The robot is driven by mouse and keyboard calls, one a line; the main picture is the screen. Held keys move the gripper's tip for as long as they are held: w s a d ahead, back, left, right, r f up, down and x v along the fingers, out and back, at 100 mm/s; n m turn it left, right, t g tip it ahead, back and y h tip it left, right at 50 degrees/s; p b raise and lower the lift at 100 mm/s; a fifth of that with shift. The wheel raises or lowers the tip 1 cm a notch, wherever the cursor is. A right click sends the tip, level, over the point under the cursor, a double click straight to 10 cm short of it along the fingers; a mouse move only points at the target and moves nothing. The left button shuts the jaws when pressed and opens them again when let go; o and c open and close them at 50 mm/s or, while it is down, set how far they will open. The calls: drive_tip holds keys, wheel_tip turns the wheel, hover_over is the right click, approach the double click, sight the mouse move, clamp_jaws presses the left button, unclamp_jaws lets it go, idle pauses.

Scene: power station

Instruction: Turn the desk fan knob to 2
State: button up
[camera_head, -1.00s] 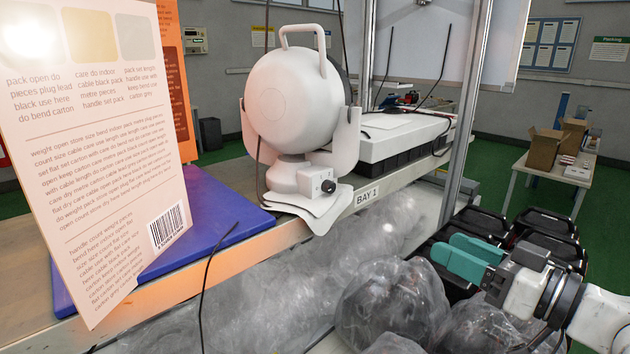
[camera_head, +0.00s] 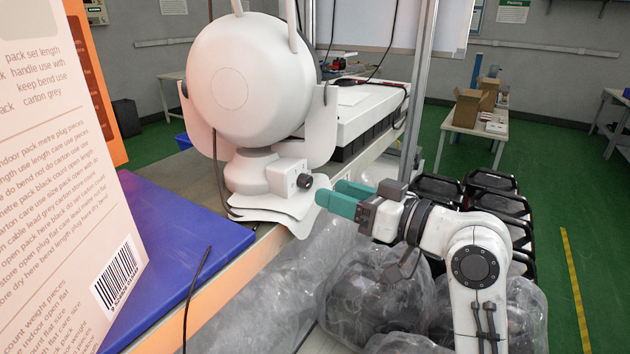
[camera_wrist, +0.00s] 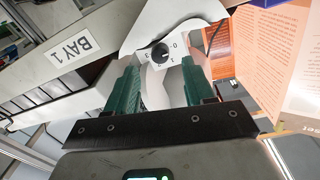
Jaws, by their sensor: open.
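The white desk fan (camera_head: 240,75) stands on the bench shelf in the head view, its round head facing me. Its black knob (camera_head: 304,181) sits on a small white box at the front of the base. In the wrist view the knob (camera_wrist: 160,52) shows with marks around it, ahead of and between my fingers; the setting is too small to read surely. My gripper (camera_head: 336,195), with green fingers, is just right of the knob in the head view. It is open and empty, apart from the knob. It also shows in the wrist view (camera_wrist: 160,80).
A white box-shaped unit (camera_head: 350,112) stands behind the fan. Clear plastic bags (camera_head: 380,310) fill the space below the shelf. A metal post (camera_head: 419,90) rises behind my gripper.

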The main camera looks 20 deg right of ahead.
sight(310, 183)
drive_tip(key=shift+p+x, duration=0.4)
drive_tip(key=shift+x, duration=2)
drive_tip(key=shift+c, duration=0.5)
clamp_jaws()
drive_tip(key=shift+r, duration=0.1)
